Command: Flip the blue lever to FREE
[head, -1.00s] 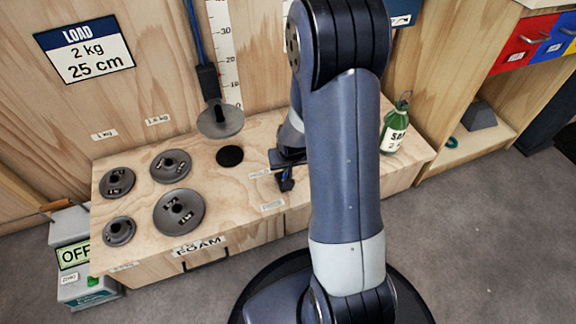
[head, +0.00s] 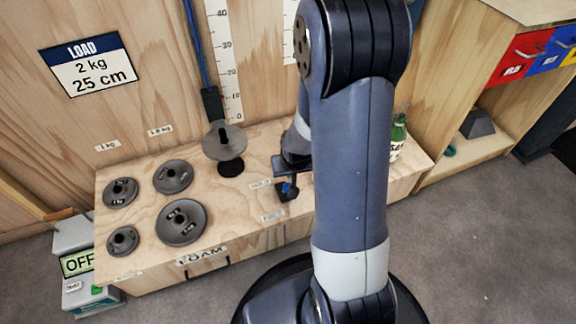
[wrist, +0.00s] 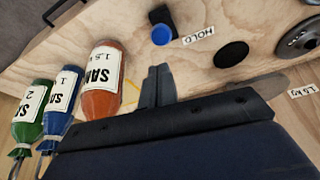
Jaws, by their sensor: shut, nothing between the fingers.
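The blue lever (head: 289,188) is a small dark block with a blue end on the bench top, beside my arm. In the wrist view the lever's round blue end (wrist: 162,34) shows at the top, next to a label reading HOLD (wrist: 198,36). My gripper (wrist: 158,72) is shut and empty, its fingertips pointing towards the lever with a visible gap in that view. In the head view my gripper (head: 287,170) is close by the lever and partly hidden by my arm. A small label (head: 272,216) lies in front of the lever, too small to read.
A grey hanger plate (head: 224,142) hangs on a blue strap over a black pad (head: 231,168). Several grey weights (head: 181,222) lie at the left.

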